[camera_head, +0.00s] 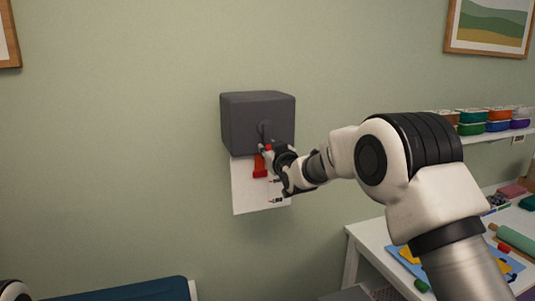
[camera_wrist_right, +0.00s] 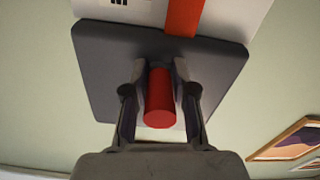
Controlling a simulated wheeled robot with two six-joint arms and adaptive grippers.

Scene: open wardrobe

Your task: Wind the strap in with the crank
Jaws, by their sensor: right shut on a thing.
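A dark grey box (camera_head: 245,112) is fixed to the wall, with a grey crank arm (camera_head: 265,129) on its front. The crank's red handle (camera_wrist_right: 159,98) stands between the fingers of my right gripper (camera_wrist_right: 160,90) in the wrist view. My right gripper is shut on this handle, and it also shows at the box's front in the head view (camera_head: 268,149). A red strap (camera_head: 260,166) hangs a short way below the box, over a white panel (camera_head: 243,193). The strap also shows at the top of the wrist view (camera_wrist_right: 184,16). My left gripper is not in view.
A white table (camera_head: 368,238) with craft things stands at the lower right. A shelf above it holds several coloured tubs (camera_head: 471,121). A dark blue surface (camera_head: 130,291) lies at the bottom left.

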